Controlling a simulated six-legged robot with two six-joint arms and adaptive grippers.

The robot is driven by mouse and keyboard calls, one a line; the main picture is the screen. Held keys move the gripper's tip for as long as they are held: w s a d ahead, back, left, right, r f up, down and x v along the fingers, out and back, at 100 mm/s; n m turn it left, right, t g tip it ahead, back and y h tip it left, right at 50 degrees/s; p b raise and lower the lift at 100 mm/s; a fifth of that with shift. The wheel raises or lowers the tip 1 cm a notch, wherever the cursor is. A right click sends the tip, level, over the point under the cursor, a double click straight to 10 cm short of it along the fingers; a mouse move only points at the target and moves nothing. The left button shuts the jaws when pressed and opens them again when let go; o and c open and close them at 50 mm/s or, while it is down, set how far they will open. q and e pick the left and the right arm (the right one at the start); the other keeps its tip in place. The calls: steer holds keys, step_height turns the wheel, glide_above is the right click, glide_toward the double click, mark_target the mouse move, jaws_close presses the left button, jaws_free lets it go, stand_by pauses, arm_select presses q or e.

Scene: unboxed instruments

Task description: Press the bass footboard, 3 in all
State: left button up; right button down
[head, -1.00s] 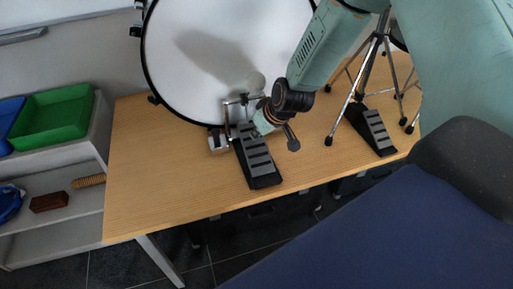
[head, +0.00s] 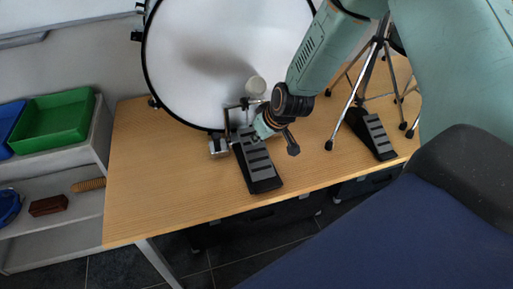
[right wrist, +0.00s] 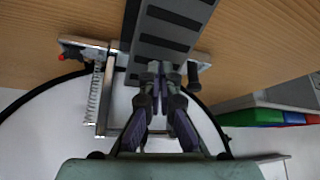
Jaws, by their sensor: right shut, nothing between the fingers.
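My right gripper (head: 263,127) is over the drum-side end of the footboard, partly hidden by my wrist. In the right wrist view the shut, empty fingers (right wrist: 160,70) overlap the footboard (right wrist: 165,35); I cannot tell whether they touch it. My left gripper is not in view.
A second pedal (head: 373,134) and a chrome stand (head: 350,105) are to the right on the table (head: 160,190). A shelf at the left holds a green bin (head: 53,118) and a brown block (head: 48,205). The table left of the footboard is clear.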

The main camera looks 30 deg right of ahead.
mark_target(257, 149)
stand_by(0.4)
step_height(257, 149, down, 4)
steer(key=b, duration=0.3)
steer(key=shift+s+f+b, duration=0.15)
steer(key=shift+f+b, duration=0.05)
steer(key=shift+b, duration=0.2)
step_height(257, 149, up, 4)
steer(key=p, duration=0.4)
steer(key=shift+r+p, duration=0.2)
steer(key=shift+p, duration=0.1)
steer(key=shift+f, duration=0.15)
step_height(257, 149, down, 4)
steer(key=b, duration=0.3)
steer(key=shift+b, duration=0.4)
step_height(257, 149, up, 4)
steer(key=p, duration=0.4)
